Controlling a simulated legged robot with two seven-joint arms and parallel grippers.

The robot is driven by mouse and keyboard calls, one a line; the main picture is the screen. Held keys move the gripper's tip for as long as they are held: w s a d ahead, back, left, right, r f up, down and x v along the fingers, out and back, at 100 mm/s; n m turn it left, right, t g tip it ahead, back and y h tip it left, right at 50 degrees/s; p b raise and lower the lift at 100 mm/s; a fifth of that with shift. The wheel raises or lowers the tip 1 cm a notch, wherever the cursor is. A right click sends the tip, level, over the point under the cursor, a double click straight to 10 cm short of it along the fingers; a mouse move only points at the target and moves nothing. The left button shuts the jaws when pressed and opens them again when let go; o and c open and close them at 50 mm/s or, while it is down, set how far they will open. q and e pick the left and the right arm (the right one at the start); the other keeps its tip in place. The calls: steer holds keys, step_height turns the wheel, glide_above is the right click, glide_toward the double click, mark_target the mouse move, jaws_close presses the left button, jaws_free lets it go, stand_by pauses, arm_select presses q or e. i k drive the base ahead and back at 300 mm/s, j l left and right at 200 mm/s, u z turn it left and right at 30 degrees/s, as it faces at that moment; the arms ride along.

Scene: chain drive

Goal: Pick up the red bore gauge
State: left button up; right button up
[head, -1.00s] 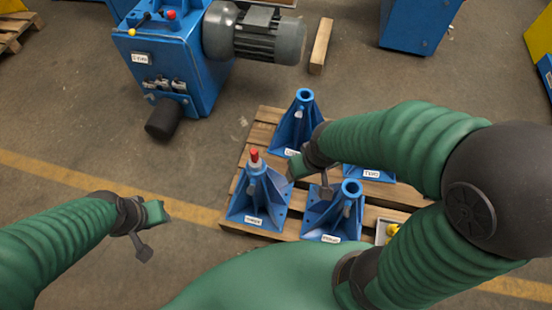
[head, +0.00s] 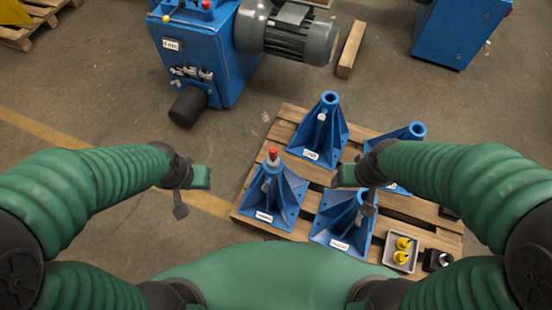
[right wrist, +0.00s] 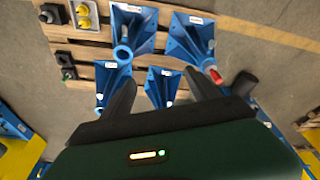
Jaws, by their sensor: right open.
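The red bore gauge (head: 273,155) shows as a red top standing upright on the front-left blue stand (head: 270,200) in the head view; its lower part is hard to make out. It also shows in the right wrist view (right wrist: 215,76), just beyond the right-hand finger. My right gripper (head: 355,188) is over the pallet, right of the gauge and apart from it. In the right wrist view its fingers (right wrist: 160,80) are spread with nothing held between them. My left gripper (head: 192,193) is left of the gauge, off the pallet's side; its finger gap is not clear.
Several blue stands share the wooden pallet (head: 292,112); one (head: 322,135) is behind the gauge's stand, another (head: 340,225) beside it. A grey tray (head: 404,262) with yellow parts is at front right. A blue machine with a motor (head: 290,35) stands behind.

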mark_target(274, 160)
steer(key=i+j+z, duration=0.25)
steer(key=j, duration=0.35)
steer(key=j+z, duration=0.3)
steer(key=j, duration=0.3)
steer(key=j+z, duration=0.25)
steer(key=j, duration=0.35)
steer(key=i+j, duration=0.05)
